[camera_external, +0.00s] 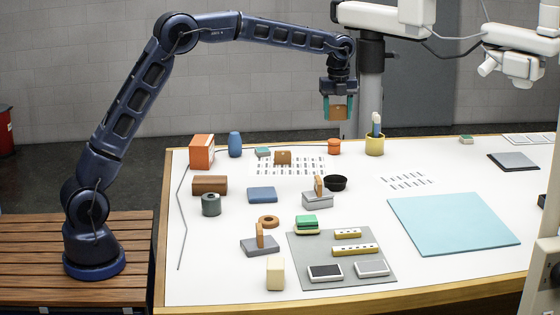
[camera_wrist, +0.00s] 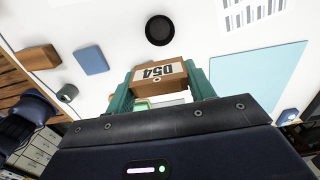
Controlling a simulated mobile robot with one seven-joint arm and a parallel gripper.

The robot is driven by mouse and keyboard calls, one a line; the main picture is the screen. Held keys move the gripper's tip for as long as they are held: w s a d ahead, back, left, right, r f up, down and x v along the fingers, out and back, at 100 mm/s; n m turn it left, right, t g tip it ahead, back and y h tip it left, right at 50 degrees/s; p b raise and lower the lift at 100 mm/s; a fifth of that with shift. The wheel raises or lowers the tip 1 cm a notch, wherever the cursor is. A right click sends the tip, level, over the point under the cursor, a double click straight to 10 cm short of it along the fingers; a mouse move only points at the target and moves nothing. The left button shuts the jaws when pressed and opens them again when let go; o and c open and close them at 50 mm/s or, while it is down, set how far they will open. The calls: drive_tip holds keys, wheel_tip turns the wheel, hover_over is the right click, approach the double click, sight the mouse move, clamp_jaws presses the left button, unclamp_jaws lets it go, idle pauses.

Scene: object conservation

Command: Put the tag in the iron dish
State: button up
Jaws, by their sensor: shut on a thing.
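The tag (camera_external: 338,113) is a small brown block. In the wrist view the tag (camera_wrist: 158,73) shows a white label with black characters and a small ring mark. My gripper (camera_external: 338,106) is shut on it, a teal finger on each side, and holds it high above the back of the table. In the wrist view my gripper (camera_wrist: 160,85) has the tag between its fingertips. The iron dish (camera_external: 336,183) is a small round black bowl on the table, below the gripper. It also shows in the wrist view (camera_wrist: 160,30), beyond the tag, and looks empty.
A grey block with an upright brown piece (camera_external: 317,200) stands close to the dish's left. An orange cylinder (camera_external: 334,147) and a yellow cup (camera_external: 375,145) stand behind it. A blue mat (camera_external: 453,222) lies flat at right. Several blocks are at left.

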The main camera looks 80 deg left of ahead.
wheel_tip(320, 180, down, 20)
drive_tip(key=shift+d+r, duration=0.1)
drive_tip(key=shift+r, duration=0.05)
idle(0.5)
drive_tip(key=shift+f, duration=0.4)
drive_tip(key=shift+s+f, duration=0.1)
drive_tip(key=shift+f, duration=0.2)
drive_tip(key=o, duration=0.9)
drive_tip(key=shift+f, duration=0.15)
drive_tip(key=shift+o, duration=0.2)
drive_tip(key=shift+s, duration=0.1)
drive_tip(key=shift+f, duration=0.15)
drive_tip(key=shift+w+r, duration=0.2)
drive_tip(key=shift+r, duration=0.05)
